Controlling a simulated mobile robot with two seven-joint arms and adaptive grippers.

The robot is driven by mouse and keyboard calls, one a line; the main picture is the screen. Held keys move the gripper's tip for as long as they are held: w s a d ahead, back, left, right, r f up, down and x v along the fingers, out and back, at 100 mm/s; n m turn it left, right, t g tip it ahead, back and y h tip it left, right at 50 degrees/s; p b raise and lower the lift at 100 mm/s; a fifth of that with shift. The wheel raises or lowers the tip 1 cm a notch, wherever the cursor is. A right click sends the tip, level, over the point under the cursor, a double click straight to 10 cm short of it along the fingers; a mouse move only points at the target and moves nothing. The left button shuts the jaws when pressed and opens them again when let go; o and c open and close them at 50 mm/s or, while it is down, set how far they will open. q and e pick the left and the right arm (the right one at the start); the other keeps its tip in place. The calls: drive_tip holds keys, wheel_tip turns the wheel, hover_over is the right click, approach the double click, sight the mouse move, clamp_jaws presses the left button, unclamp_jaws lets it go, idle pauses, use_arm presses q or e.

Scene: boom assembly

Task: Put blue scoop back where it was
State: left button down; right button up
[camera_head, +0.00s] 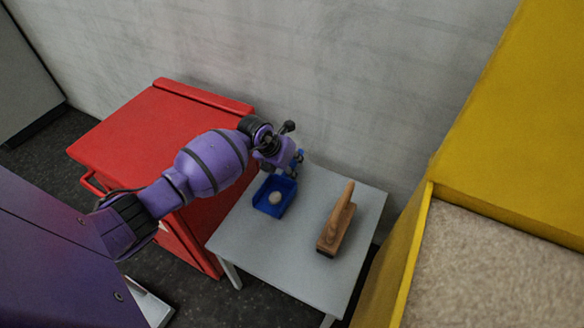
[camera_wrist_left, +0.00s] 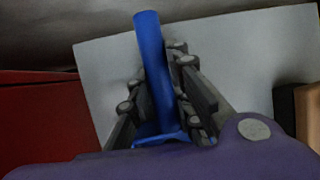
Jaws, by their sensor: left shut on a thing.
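The blue scoop (camera_head: 272,207) is at the left part of the grey table (camera_head: 264,259), with a small pale round object (camera_head: 275,198) in its pan. I cannot tell whether the scoop touches the tabletop. My left gripper (camera_head: 292,160) is at the scoop's far end. In the left wrist view, my left gripper (camera_wrist_left: 162,100) is shut on the blue handle (camera_wrist_left: 150,45), one finger on each side. The scoop's pan is mostly hidden there by my wrist. My right gripper is not in view.
A wooden brush (camera_head: 337,222) stands on the table right of the scoop. A red cabinet (camera_head: 150,128) adjoins the table's left side. A yellow box (camera_head: 411,262) with a beige filling is at the right. The table's front part is clear.

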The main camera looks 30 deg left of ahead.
use_arm(q)
drive_tip(key=shift+w, duration=0.1)
drive_tip(key=shift+f, duration=0.1)
drive_tip(key=c, duration=1.6)
unclamp_jaws()
